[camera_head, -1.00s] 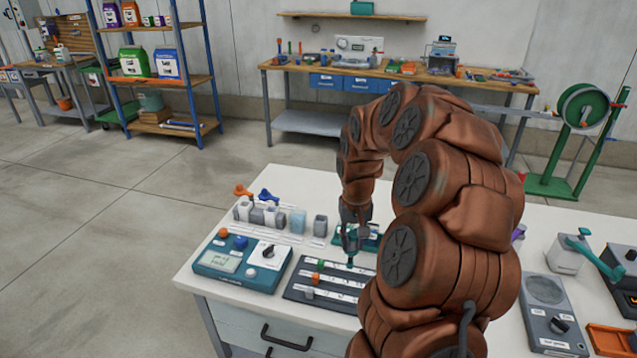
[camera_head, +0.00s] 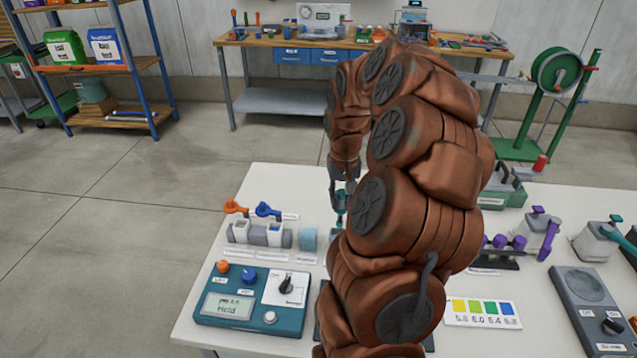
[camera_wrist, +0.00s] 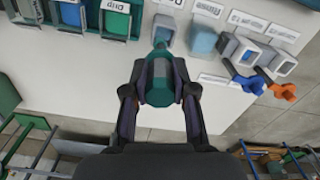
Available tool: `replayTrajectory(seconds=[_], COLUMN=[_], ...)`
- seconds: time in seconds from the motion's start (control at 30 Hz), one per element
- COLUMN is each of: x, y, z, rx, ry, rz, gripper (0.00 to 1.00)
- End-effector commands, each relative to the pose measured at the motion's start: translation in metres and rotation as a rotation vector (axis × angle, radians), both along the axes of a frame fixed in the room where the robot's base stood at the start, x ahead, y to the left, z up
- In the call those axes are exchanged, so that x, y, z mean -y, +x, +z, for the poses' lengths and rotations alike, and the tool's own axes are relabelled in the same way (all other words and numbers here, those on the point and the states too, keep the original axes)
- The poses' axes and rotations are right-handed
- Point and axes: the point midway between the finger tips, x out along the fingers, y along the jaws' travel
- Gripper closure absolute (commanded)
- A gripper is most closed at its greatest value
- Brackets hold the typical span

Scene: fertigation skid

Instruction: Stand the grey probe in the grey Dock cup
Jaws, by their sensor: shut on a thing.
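A translucent blue cup (camera_wrist: 203,42) stands beside the grey cup. Further along are cups with an orange lever (camera_head: 235,208) and a blue lever (camera_head: 267,210). A teal meter (camera_head: 252,298) sits at the front left. A teal "Drip" tray (camera_wrist: 116,22) lies on the other side.

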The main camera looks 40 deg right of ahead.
Motion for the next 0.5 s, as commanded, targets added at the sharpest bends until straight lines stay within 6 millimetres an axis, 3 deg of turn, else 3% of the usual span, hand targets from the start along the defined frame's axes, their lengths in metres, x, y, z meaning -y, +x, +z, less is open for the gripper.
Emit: replayTrajectory(seconds=[0.5], x=[0.002], y=[-0.002], z=[-0.016], rx=[-0.002], ry=[0.002], rz=[-0.006], gripper=[1.00])
